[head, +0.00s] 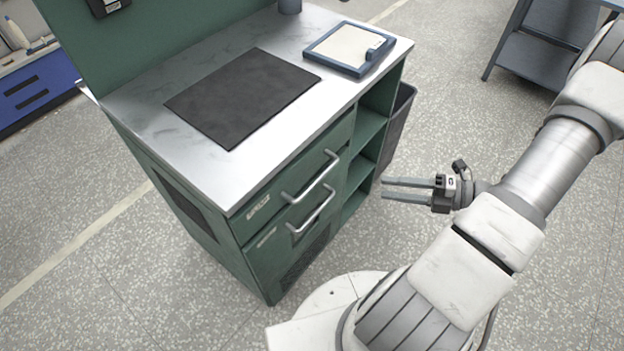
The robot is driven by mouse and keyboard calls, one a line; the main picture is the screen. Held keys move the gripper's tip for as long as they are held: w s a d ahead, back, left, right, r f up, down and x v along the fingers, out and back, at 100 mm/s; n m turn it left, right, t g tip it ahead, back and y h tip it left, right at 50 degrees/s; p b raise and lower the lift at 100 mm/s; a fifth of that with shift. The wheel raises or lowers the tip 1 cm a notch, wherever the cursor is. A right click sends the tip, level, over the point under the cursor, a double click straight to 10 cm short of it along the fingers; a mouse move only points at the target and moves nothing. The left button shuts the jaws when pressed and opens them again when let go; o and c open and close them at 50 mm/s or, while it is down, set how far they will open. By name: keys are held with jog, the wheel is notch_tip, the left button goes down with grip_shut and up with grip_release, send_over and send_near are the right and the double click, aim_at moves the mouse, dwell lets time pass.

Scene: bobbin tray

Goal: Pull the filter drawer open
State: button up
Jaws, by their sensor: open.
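A green cabinet with a pale metal top has two drawers on its front, one above the other. The upper drawer (272,198) carries a silver bar handle (312,180) and a small label. The lower drawer (281,238) has a similar handle (312,211) and label. Both look shut. The label text is too small to read, so I cannot tell which is the filter drawer. My gripper (383,189) is open and empty, to the right of the handles and apart from them, its two fingers pointing left.
A dark mat (243,96) and a blue-framed tray-like device (348,48) lie on the cabinet top (183,155). Open shelves (367,134) are right of the drawers. A dark bin (400,115) stands behind the cabinet's right side. Speckled floor (435,110) is clear around my gripper.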

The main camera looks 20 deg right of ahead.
aim_at(318, 178)
jog(key=b+x, duration=0.3)
jog(key=x, duration=1.4)
jog(key=shift+w+a+b, duration=0.15)
jog(key=shift+b, duration=0.25)
grip_shut()
dwell(0.5)
